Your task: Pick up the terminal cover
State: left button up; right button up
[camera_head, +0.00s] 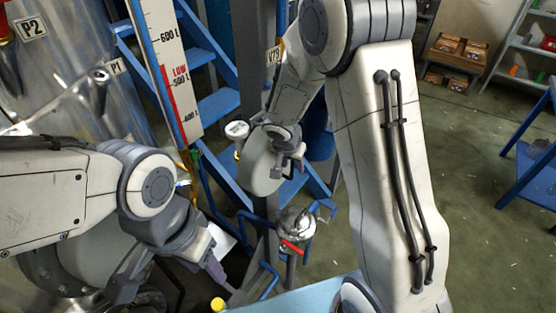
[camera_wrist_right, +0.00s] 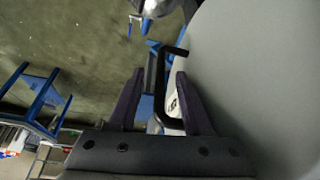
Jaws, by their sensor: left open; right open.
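A large smooth grey round part, which looks like the terminal cover (camera_head: 258,170), is beside my right gripper (camera_head: 290,150) in the head view. In the right wrist view the cover (camera_wrist_right: 250,75) fills the right side. A black bent handle (camera_wrist_right: 159,95) stands out from it. My right gripper (camera_wrist_right: 160,95) is open, with its two dark fingers on either side of the handle. I cannot tell whether they touch it. My left gripper (camera_head: 172,282) is open and empty at the lower left of the head view.
A blue stepped ladder (camera_head: 216,104) and a level scale (camera_head: 168,65) stand behind the arms. A shiny tank (camera_head: 70,85) is at the left.

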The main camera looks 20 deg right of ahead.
grip_shut()
jog(key=shift+r, duration=0.1)
dwell(1.3)
